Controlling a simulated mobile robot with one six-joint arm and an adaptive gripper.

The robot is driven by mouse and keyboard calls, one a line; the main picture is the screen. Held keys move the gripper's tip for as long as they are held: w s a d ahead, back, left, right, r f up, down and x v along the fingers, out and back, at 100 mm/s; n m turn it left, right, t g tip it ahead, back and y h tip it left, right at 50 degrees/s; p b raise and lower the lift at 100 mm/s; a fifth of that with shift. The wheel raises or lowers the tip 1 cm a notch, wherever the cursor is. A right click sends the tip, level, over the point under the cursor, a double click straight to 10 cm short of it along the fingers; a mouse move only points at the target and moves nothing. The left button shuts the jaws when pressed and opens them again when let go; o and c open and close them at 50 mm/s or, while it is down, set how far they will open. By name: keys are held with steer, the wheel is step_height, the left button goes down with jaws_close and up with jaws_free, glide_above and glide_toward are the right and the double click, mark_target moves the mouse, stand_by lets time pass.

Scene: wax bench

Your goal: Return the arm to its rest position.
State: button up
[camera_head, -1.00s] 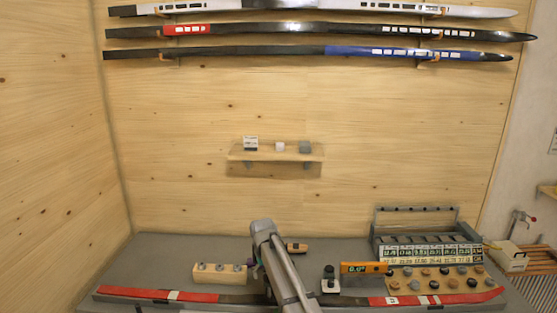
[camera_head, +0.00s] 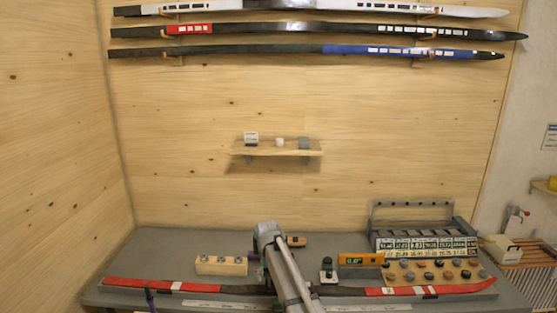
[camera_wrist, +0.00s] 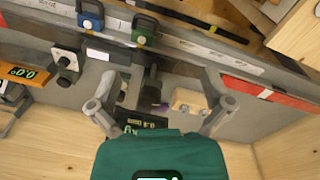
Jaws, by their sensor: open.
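My arm (camera_head: 283,270) rises from the bottom middle of the head view and reaches over the bench, across the ski. Its gripper end is mostly hidden there. In the wrist view my gripper (camera_wrist: 158,92) has its two grey fingers spread wide apart, with nothing held between the tips. A teal body with a lit display (camera_wrist: 155,155) fills the bottom of that view; I cannot tell whether it is part of my gripper. The red and black ski (camera_head: 395,292) lies along the bench front and also shows in the wrist view (camera_wrist: 265,90).
A wooden block with knobs (camera_head: 222,265) is left of the arm. An orange level with a display (camera_head: 360,259), a small black device (camera_head: 328,268) and a board of round pieces (camera_head: 435,272) are on the right. A small shelf (camera_head: 277,150) and several skis hang on the wall.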

steer(key=s+d+f+m+b, duration=0.1)
steer(key=s+d+f+b, duration=0.3)
steer(key=s+d, duration=0.6)
steer(key=s+d+f+m+b, duration=0.2)
steer(key=s+d+f+b, duration=0.3)
steer(key=s+d, duration=0.4)
steer(key=s, duration=0.5)
steer(key=shift+s+d+f+m+y, duration=0.25)
steer(key=shift+s+d+m+y, duration=0.05)
steer(key=shift+d, duration=0.1)
